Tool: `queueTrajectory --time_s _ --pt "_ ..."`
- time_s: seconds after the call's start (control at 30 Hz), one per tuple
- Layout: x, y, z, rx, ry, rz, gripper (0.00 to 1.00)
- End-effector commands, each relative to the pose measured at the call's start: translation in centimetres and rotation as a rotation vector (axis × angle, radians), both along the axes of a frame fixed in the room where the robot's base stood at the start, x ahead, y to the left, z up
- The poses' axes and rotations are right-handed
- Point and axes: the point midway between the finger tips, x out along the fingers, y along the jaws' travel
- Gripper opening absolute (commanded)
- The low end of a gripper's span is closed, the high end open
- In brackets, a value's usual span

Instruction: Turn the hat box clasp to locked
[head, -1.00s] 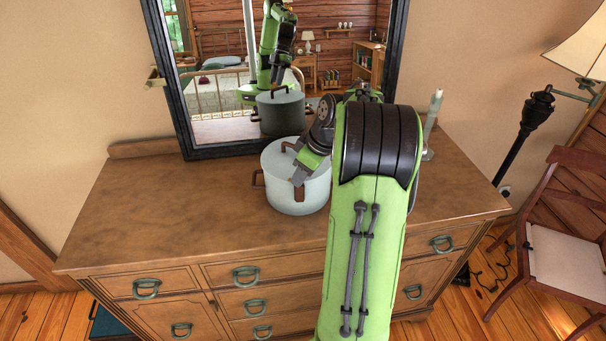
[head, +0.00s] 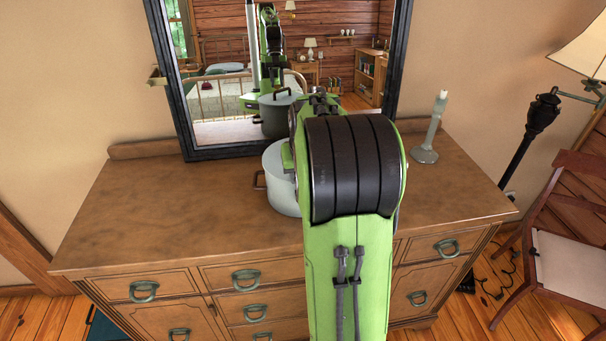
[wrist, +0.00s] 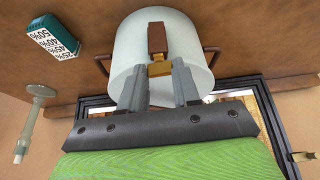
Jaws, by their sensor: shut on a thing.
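The hat box (head: 281,181) is a pale round box with brown side handles on the dresser top, before the mirror. My arm hides its right part in the head view. In the wrist view the hat box (wrist: 190,40) fills the upper middle, with a brown strap (wrist: 157,38) down its side. A small brass clasp (wrist: 160,69) sits at the strap's end, lying across it. My gripper (wrist: 160,80) is shut on the clasp, one grey finger at each side. The fingers are hidden in the head view. No lock marking is readable.
A candlestick (head: 427,130) stands at the dresser's right back. A teal and white box with percent figures (wrist: 54,37) shows in the wrist view. The mirror (head: 180,90) rises close behind the hat box. The dresser's left top (head: 150,210) is clear.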

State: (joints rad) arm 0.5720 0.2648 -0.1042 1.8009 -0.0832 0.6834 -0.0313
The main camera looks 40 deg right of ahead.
Motion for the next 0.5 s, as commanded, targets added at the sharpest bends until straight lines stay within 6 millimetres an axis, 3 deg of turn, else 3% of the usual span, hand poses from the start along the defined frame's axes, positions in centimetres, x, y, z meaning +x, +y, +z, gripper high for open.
queueTrajectory --time_s 0.5 --pt "0.08 0.02 0.08 -0.001 -0.001 -0.153 0.01"
